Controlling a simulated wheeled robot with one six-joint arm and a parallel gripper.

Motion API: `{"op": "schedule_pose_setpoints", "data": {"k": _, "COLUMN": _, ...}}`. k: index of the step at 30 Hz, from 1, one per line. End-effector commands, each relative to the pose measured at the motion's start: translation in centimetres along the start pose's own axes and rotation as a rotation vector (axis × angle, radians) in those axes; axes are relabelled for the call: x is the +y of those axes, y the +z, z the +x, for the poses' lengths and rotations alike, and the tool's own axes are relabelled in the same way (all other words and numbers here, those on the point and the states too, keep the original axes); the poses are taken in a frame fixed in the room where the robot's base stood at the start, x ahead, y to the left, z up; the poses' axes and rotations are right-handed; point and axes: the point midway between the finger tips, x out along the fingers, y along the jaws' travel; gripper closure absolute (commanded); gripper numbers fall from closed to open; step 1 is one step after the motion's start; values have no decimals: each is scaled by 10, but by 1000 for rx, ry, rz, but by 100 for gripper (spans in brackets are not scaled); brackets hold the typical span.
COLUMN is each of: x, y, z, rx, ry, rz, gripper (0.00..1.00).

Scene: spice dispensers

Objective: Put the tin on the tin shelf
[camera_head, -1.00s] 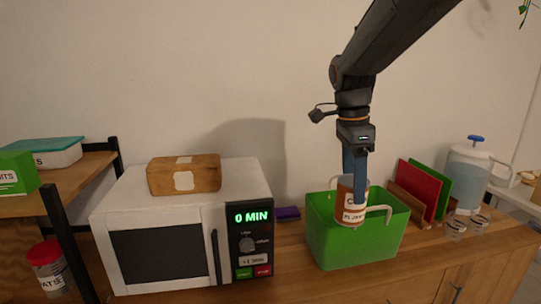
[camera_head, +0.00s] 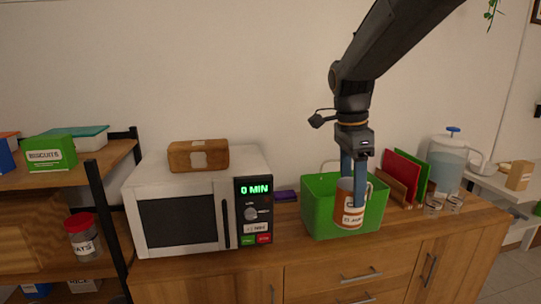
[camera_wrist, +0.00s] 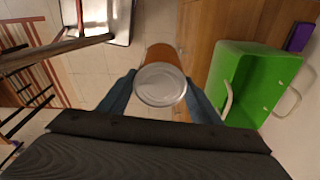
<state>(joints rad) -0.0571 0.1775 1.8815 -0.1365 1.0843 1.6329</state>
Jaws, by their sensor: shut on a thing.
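The tin (camera_head: 349,205) is a small orange-brown can with a white label, held upright. My gripper (camera_head: 352,188) is shut on it, one blue finger on either side. In the head view the tin overlaps the front of a green basket. In the wrist view the tin's round silver lid (camera_wrist: 160,85) shows between the fingers, and the basket stands apart to the right, so the tin is outside it. I cannot tell which shelf is the tin shelf; a wooden shelf unit (camera_head: 108,160) with dark posts stands at the left.
The green basket (camera_head: 318,215) with white handles stands on the wooden counter. A microwave (camera_head: 180,222) with a brown loaf (camera_head: 198,155) on top is left of it. Coloured boards (camera_head: 400,168), a water jug (camera_head: 452,165) and small glass jars (camera_head: 455,203) stand to the right.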

Motion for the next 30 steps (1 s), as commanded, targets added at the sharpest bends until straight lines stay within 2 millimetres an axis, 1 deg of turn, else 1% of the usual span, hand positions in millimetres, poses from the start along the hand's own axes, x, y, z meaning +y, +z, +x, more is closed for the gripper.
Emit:
{"op": "schedule_pose_setpoints", "data": {"k": 1, "x": -2, "y": 1, "z": 9, "rx": 0, "ry": 0, "rz": -28, "gripper": 79}}
{"op": "schedule_pose_setpoints", "data": {"k": 5, "x": -8, "y": 5, "z": 28, "rx": 0, "ry": -11, "rz": -111, "gripper": 79}}
{"op": "schedule_pose_setpoints", "data": {"k": 8, "x": -12, "y": 8, "z": 46, "rx": 0, "ry": -18, "rz": -186, "gripper": 79}}
{"op": "schedule_pose_setpoints", "data": {"k": 14, "x": -21, "y": 13, "z": 90, "rx": -1, "ry": -40, "rz": -374, "gripper": 79}}
{"op": "schedule_pose_setpoints", "data": {"k": 17, "x": -26, "y": 17, "z": 122, "rx": -2, "ry": -54, "rz": -508, "gripper": 79}}
{"op": "schedule_pose_setpoints", "data": {"k": 21, "x": -32, "y": 25, "z": 179, "rx": -3, "ry": -82, "rz": -745, "gripper": 79}}
{"op": "schedule_pose_setpoints", "data": {"k": 23, "x": -34, "y": 27, "z": 202, "rx": -3, "ry": -95, "rz": -849, "gripper": 79}}
{"op": "schedule_pose_setpoints", "data": {"k": 24, "x": -34, "y": 29, "z": 218, "rx": -4, "ry": -103, "rz": -915, "gripper": 79}}
{"op": "schedule_pose_setpoints", "data": {"k": 27, "x": -34, "y": 33, "z": 253, "rx": -4, "ry": -124, "rz": -1074, "gripper": 79}}
{"op": "schedule_pose_setpoints", "data": {"k": 30, "x": -33, "y": 36, "z": 284, "rx": -4, "ry": -142, "rz": -1215, "gripper": 79}}
